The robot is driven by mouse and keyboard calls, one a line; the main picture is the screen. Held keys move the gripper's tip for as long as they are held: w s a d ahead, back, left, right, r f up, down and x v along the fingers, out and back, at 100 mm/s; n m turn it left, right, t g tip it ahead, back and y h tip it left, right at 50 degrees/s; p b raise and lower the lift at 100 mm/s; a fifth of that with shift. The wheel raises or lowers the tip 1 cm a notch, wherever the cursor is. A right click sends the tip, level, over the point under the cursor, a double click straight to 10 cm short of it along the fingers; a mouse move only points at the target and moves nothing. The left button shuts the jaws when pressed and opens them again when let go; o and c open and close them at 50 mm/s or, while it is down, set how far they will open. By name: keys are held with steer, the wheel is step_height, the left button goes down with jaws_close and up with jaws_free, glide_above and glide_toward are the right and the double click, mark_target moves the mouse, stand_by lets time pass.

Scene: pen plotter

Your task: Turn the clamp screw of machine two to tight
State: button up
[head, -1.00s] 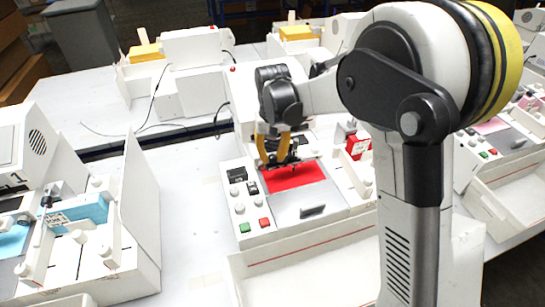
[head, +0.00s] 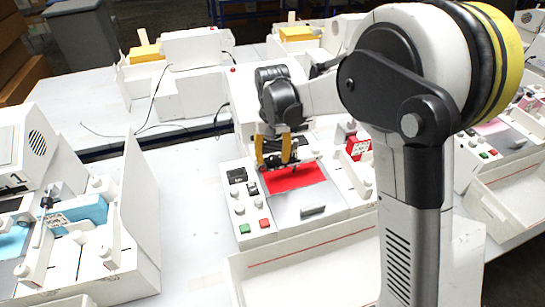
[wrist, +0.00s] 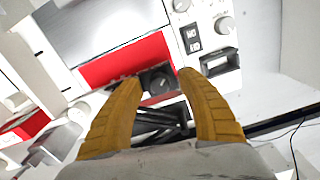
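The middle machine has a red sheet (head: 292,178) on its bed, under the plotter's carriage. My gripper (head: 273,164) points down over this carriage. In the wrist view its two yellow fingers (wrist: 161,80) are apart, one on each side of the knob. I cannot tell whether they touch it. In the head view the knob is too small to make out.
The machine's front left panel has a green button (head: 244,228), a red button (head: 264,223) and white knobs. A red cartridge (head: 358,147) stands right of the bed. A machine with a blue cartridge (head: 82,213) and tall white side panel (head: 141,205) stands at the left.

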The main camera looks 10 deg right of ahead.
mark_target(273, 157)
steer(key=shift+r, duration=0.1)
step_height(273, 157, up, 12)
stand_by(0.4)
stand_by(0.3)
